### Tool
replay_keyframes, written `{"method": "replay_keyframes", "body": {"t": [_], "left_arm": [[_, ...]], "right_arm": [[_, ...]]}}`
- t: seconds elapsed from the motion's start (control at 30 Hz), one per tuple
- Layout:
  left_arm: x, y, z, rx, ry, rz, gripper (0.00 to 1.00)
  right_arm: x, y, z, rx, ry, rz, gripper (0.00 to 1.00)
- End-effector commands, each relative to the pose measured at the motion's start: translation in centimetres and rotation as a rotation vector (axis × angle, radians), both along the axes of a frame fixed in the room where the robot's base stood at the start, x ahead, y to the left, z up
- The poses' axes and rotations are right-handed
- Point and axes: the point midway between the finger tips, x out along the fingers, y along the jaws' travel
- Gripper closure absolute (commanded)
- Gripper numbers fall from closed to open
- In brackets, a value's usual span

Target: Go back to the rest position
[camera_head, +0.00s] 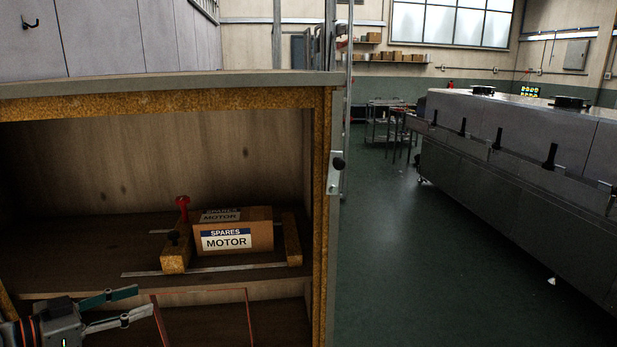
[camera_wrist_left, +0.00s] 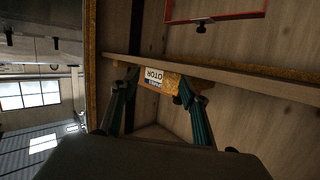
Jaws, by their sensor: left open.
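My left gripper (camera_head: 144,300) is at the lower left of the head view, in front of the wooden cabinet (camera_head: 160,87) and below the front edge of its shelf. Its two fingers are spread apart with nothing between them. In the left wrist view the open fingers (camera_wrist_left: 160,88) point into the cabinet. The cardboard box labelled SPARES MOTOR (camera_head: 235,237) sits on the shelf between wooden blocks, apart from the gripper. Part of this box (camera_wrist_left: 155,76) shows between the fingers in the wrist view, beyond the shelf edge. My right gripper is in neither view.
A red knob (camera_head: 183,203) and a dark knob stand near the box's left block. A thin red frame (camera_head: 204,293) is below the shelf, close to the left fingers. The cabinet's side post (camera_head: 325,200) borders open green floor (camera_head: 400,260). A long grey machine (camera_head: 520,140) stands at right.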

Motion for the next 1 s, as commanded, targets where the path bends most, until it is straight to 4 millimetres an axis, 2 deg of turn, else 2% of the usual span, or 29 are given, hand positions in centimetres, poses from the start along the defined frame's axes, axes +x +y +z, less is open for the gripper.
{"method": "replay_keyframes", "body": {"t": [0.03,0.2,0.3,0.43,0.53,0.67,1.0], "left_arm": [[-1.2,-1.6,-2.9,0.042,0.043,-0.016,0.55],[-5.8,-6.2,-12.2,0.241,0.191,-0.051,0.55],[-8.7,-8.0,-16.5,0.36,0.266,-0.049,0.55],[-12.4,-9.5,-20.5,0.51,0.348,-0.021,0.55],[-15.1,-10.0,-22.2,0.621,0.4,0.025,0.55],[-18.0,-9.8,-22.9,0.747,0.452,0.113,0.55],[-22.7,-7.7,-20.6,0.931,0.523,0.339,0.55]], "right_arm": [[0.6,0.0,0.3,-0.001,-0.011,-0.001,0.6],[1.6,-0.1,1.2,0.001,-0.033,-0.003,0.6],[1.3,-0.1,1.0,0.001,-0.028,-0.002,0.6],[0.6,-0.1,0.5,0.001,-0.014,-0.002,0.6],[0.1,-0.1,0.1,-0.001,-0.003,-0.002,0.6],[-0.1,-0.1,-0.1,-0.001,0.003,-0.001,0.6],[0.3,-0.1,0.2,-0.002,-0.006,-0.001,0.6]]}}
